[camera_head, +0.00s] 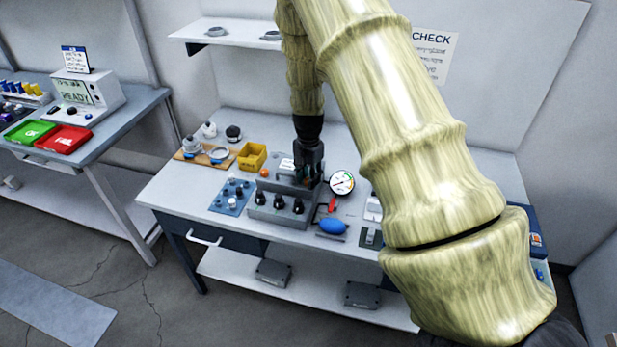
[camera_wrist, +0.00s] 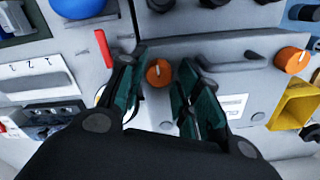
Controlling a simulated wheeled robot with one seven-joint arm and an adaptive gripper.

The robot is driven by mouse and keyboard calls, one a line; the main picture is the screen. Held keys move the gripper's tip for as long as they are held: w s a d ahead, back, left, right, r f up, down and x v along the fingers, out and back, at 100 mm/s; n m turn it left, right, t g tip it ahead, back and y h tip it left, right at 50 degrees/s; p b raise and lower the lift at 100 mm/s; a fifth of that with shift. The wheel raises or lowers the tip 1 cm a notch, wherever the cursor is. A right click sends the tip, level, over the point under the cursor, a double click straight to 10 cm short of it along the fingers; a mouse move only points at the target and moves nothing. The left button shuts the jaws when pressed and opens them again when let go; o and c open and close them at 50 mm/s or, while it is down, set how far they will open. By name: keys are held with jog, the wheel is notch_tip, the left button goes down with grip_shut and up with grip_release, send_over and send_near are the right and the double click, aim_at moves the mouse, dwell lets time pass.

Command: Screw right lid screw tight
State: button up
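In the wrist view, an orange lid screw (camera_wrist: 158,73) sits at the end of a grey lid (camera_wrist: 190,50). My gripper (camera_wrist: 160,70) has its two dark green fingers apart, one on each side of this screw. Small gaps seem to show between fingers and screw; contact is hard to judge. A second orange screw (camera_wrist: 292,60) is at the lid's other end, beside the yellow bin; it also shows in the head view (camera_head: 265,172). In the head view my gripper (camera_head: 308,178) points down at the right end of the grey housing (camera_head: 270,213), hiding the right screw.
A pressure gauge (camera_head: 341,183), red handle (camera_head: 332,204) and blue bulb (camera_head: 333,226) stand close right of my gripper. A yellow bin (camera_head: 251,157), blue mat (camera_head: 225,204) and wooden board (camera_head: 190,158) are to the left. The lid's handle (camera_wrist: 250,58) rises between the screws.

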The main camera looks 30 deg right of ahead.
notch_tip(320, 180, up, 12)
dwell(0.8)
jog(key=shift+a+f, duration=0.1)
jog(key=shift+a, duration=0.05)
dwell(0.4)
